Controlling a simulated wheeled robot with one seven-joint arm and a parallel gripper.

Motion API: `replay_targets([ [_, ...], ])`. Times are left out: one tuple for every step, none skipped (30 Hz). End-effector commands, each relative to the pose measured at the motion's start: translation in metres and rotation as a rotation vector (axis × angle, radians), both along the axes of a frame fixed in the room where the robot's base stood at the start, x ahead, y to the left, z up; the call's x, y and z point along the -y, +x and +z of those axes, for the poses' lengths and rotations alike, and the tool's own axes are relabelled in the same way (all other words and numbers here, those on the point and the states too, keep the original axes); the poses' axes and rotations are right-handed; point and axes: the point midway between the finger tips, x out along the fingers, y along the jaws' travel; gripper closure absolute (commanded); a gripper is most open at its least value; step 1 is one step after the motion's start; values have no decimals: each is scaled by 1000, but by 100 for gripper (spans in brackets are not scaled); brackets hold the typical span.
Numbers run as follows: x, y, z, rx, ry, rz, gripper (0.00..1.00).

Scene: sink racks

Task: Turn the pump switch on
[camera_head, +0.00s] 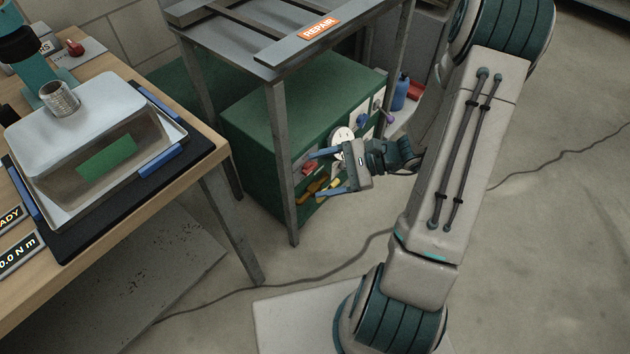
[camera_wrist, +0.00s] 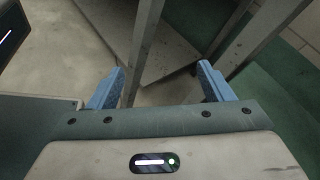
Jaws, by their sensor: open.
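My gripper (camera_head: 317,173) is open and empty, in front of the green cabinet (camera_head: 262,118) under the metal rack, its blue fingers pointing left. In the wrist view the two fingers (camera_wrist: 160,74) stand wide apart with nothing between them but rack legs and floor behind. The cabinet's front carries a white round part (camera_head: 342,133), a red part (camera_head: 308,166), yellow parts (camera_head: 316,187) and a purple knob (camera_head: 389,117). My gripper partly hides this front. I cannot tell which part is the pump switch, or whether it is on.
The metal rack (camera_head: 277,66) has an orange "REPAIR" label, and its legs stand close to my gripper. A blue bottle (camera_head: 400,93) stands right of the cabinet. Cables cross the floor.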

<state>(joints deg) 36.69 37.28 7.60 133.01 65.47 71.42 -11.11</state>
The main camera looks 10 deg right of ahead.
Motion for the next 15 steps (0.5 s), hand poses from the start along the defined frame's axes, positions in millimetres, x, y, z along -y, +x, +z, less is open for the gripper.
replay_targets([
  [8, 7, -34, -29, 62, -81, 26],
  [13, 12, -45, -41, 96, -127, 26],
  [19, 18, -61, -57, 139, -188, 26],
  [25, 22, -73, -67, 171, -236, 26],
  [30, 26, -85, -78, 203, -283, 26],
  [38, 31, -101, -91, 243, -349, 26],
  [44, 35, -113, -102, 272, -396, 26],
  [50, 38, -125, -110, 299, -442, 26],
  [58, 41, -140, -121, 332, -501, 26],
  [63, 44, -151, -128, 356, -543, 26],
  [68, 45, -160, -135, 378, -583, 26],
  [75, 47, -173, -144, 402, -630, 26],
  [79, 48, -181, -149, 419, -663, 26],
  [83, 49, -188, -153, 433, -692, 26],
  [88, 50, -196, -159, 449, -727, 26],
])
